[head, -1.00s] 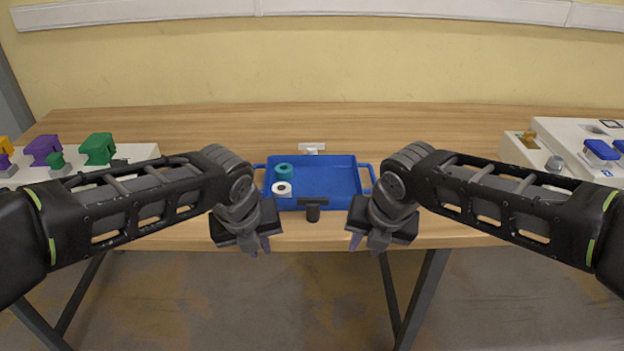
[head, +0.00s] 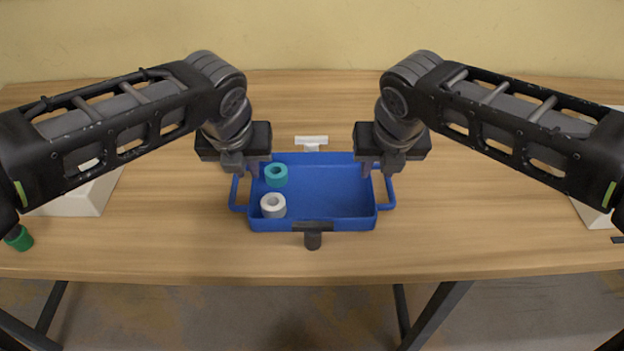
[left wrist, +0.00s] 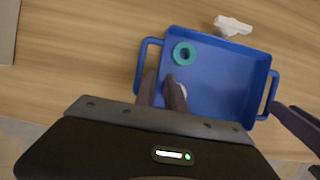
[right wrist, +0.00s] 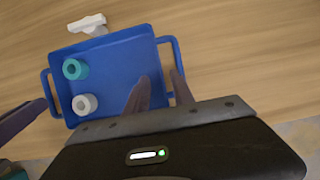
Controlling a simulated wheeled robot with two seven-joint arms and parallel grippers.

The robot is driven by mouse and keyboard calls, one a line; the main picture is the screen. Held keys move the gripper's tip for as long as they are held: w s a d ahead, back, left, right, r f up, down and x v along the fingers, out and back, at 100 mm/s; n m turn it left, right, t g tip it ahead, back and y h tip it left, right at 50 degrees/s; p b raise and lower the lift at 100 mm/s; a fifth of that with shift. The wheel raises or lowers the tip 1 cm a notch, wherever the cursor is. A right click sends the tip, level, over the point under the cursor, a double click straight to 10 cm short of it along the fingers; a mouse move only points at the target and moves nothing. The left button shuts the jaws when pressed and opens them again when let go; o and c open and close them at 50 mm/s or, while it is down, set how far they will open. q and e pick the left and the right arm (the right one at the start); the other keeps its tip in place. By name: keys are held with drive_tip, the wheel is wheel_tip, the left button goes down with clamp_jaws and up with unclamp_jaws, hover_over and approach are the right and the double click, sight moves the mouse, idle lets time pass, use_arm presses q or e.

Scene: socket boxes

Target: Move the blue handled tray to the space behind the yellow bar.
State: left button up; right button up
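The blue handled tray (head: 330,196) lies flat on the table with a loop handle at each side. It holds a teal ring (head: 276,175) and a white ring (head: 273,206) on its left side. My left gripper (head: 246,168) is open above the tray's left side, by that handle (left wrist: 141,66). My right gripper (head: 377,168) is open above the right side, by the other handle (right wrist: 172,66). Both have their fingers pointing down and hold nothing. I see no yellow bar in these frames.
A white T-shaped piece (head: 311,141) stands right behind the tray, and a black knobbed piece (head: 313,238) is at its front edge. White boxes (head: 88,193) stand at far left and far right (head: 592,212). A green part (head: 19,238) is at left.

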sight(253, 181)
use_arm(q)
drive_tip(key=shift+s, duration=0.1)
use_arm(e)
drive_tip(key=shift+s, duration=0.1)
